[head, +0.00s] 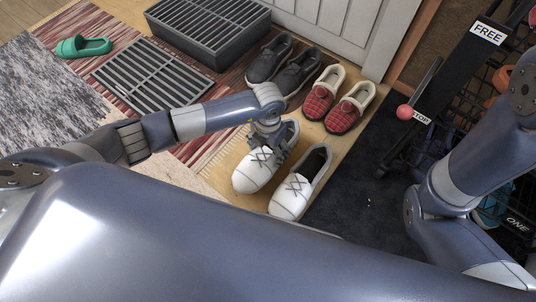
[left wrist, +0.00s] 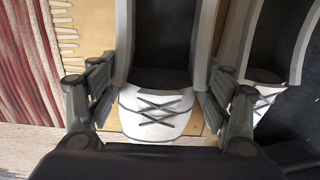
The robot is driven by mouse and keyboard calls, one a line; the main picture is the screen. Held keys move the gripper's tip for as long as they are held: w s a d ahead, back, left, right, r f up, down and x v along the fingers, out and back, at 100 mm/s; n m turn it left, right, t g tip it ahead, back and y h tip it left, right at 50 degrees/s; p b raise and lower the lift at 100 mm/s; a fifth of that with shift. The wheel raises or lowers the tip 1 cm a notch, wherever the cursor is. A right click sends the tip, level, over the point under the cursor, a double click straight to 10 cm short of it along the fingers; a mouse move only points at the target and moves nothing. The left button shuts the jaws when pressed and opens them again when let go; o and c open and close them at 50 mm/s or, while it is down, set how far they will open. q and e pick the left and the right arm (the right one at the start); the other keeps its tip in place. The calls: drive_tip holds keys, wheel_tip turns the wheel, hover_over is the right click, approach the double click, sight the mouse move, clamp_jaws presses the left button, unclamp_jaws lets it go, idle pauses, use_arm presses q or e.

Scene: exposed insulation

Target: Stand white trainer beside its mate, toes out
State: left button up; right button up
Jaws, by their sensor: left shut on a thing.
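A white trainer (head: 250,176) with dark crossed laces is between the fingers of my left gripper (head: 268,138), toe pointing down-left in the head view. In the left wrist view my left gripper (left wrist: 158,85) has one finger on each side of this trainer (left wrist: 150,122), shut on it. Its mate (head: 290,196) stands close on its right, toe pointing the same way, and shows partly in the left wrist view (left wrist: 262,98). The gripper hides part of the held trainer, and I cannot tell whether its sole touches the floor. My right gripper is out of view.
Red checked slippers (head: 318,94) and dark shoes (head: 266,62) stand beyond, near the door (head: 340,20). A green slipper (head: 83,47) and a floor grate (head: 152,76) are on the left. A dark mat (head: 350,190) and a black rack (head: 455,75) are on the right.

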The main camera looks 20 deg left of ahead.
use_arm(q)
wheel_tip(320, 180, down, 3)
drive_tip(key=shift+r+b, duration=0.1)
drive_tip(key=shift+b, duration=0.85)
drive_tip(key=shift+r, duration=0.1)
drive_tip(key=o, duration=1.3)
